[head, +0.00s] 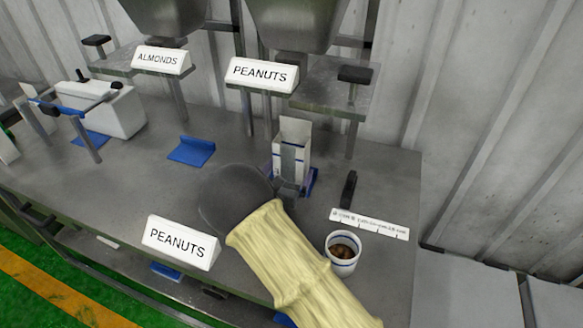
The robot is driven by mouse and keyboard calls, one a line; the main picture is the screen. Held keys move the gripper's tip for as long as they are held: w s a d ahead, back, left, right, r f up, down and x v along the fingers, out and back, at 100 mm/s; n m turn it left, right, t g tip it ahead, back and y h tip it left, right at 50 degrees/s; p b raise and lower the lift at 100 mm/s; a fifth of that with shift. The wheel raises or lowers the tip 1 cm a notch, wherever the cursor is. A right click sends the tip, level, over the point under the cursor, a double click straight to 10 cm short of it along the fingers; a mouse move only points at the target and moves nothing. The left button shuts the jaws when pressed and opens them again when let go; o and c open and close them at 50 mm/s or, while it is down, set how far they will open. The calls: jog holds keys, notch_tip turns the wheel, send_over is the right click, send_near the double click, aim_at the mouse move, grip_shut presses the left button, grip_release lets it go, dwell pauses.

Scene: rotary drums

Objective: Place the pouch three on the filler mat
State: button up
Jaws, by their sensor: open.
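A white pouch with a blue stripe (291,140) stands upright and open-topped below the right PEANUTS hopper. A blue mat (312,181) shows at its foot, partly hidden by my gripper. I cannot tell whether the pouch rests fully on it. My gripper (288,189) is open, low at the front of the pouch. I cannot tell whether its fingers touch the pouch. My wrist and cream-sleeved arm hide the bench in front. Another blue mat (191,150) lies bare to the left, below the ALMONDS sign. No number on the pouch is readable.
A cup with brown contents (343,252) stands right of my arm, near a white label strip (370,224) and a black upright piece (348,189). A PEANUTS sign (181,243) stands at the front edge. A white box machine (101,108) stands at left. Hopper shelves overhang the back.

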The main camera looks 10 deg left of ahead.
jog(key=s, duration=0.6)
jog(key=s+a, duration=0.1)
jog(key=s, duration=0.2)
jog(key=shift+s+a+b, duration=0.1)
jog(key=shift+s+b, duration=0.05)
jog(key=shift+b, duration=0.2)
